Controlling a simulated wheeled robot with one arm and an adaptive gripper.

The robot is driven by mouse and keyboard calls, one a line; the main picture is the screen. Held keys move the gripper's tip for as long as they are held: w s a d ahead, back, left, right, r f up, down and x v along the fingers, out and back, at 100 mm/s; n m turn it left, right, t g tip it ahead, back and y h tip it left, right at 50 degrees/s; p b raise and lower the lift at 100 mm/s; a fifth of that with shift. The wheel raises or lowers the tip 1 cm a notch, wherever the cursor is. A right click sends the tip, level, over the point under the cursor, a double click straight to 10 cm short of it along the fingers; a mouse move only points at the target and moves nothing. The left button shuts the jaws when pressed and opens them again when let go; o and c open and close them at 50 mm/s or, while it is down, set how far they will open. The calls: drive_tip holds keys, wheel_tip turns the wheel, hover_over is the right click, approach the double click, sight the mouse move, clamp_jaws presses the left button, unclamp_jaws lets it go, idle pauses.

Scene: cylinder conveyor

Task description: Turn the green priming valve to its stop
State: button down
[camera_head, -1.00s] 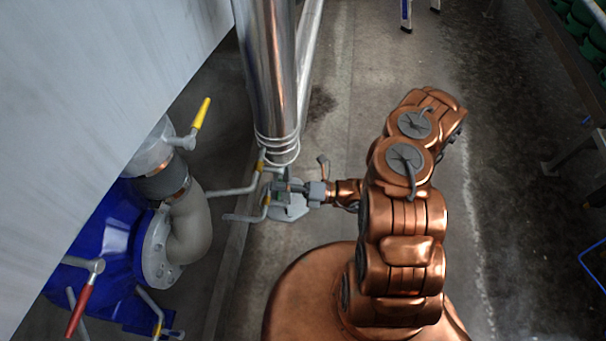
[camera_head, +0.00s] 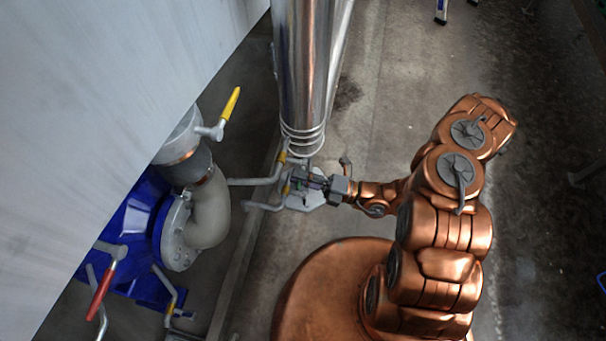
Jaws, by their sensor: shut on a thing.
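My gripper (camera_head: 312,182) is at the small pipe fittings just below the foot of the shiny steel column, near the picture's middle. Its fingers are shut on a small part there, at the green priming valve. The valve is mostly hidden by the fingers and is too small to make out clearly. A pale grey plate (camera_head: 298,203) shows under the fingers. My copper-coloured arm reaches in from the right.
The steel column (camera_head: 311,75) stands directly behind the gripper. Grey pipes with yellow-marked handles (camera_head: 283,157) lie close on its left. Further left are a blue pump body (camera_head: 130,235), a yellow lever (camera_head: 231,103) and a red lever (camera_head: 101,297).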

drive_tip(key=shift+r, duration=0.1)
drive_tip(key=c, duration=1.2)
unclamp_jaws()
drive_tip(key=shift+d, duration=0.1)
drive_tip(key=shift+v, duration=5.95)
drive_tip(key=s+a+r+n+g+h+p, duration=0.1)
drive_tip(key=s+r+n+g+h+p, duration=0.2)
drive_tip(key=r+n, duration=0.6)
drive_tip(key=s+a+r+n+g+h+p, duration=0.1)
drive_tip(key=r+n+g+h+p, duration=0.1)
drive_tip(key=r+n+g+p, duration=0.65)
drive_tip(key=s+a+r+n+g+h+p, duration=0.1)
drive_tip(key=s+r+n+h+p, duration=0.15)
drive_tip(key=r+n, duration=0.7)
drive_tip(key=s+d+r+n+t+h+p, duration=0.2)
drive_tip(key=s+d+r+n+h+p, duration=0.1)
drive_tip(key=r, duration=0.6)
drive_tip(key=s+d+r+n+t+h+p, duration=0.2)
drive_tip(key=r+n+h+p, duration=0.3)
drive_tip(key=r, duration=0.5)
drive_tip(key=s+d+r+n+t+h+p, duration=0.2)
drive_tip(key=s+d+r+n+h+p, duration=0.1)
drive_tip(key=r, duration=0.6)
drive_tip(key=shift+s+d+r+n+h+p, duration=0.2)
drive_tip(key=shift+s+d+h+p, duration=0.15)
drive_tip(key=shift+d+p, duration=0.2)
drive_tip(key=shift+s+d+r+n+h+p, duration=0.1)
drive_tip(key=shift+s+d+n+h+p, duration=0.1)
drive_tip(key=shift+s+d+p, duration=0.3)
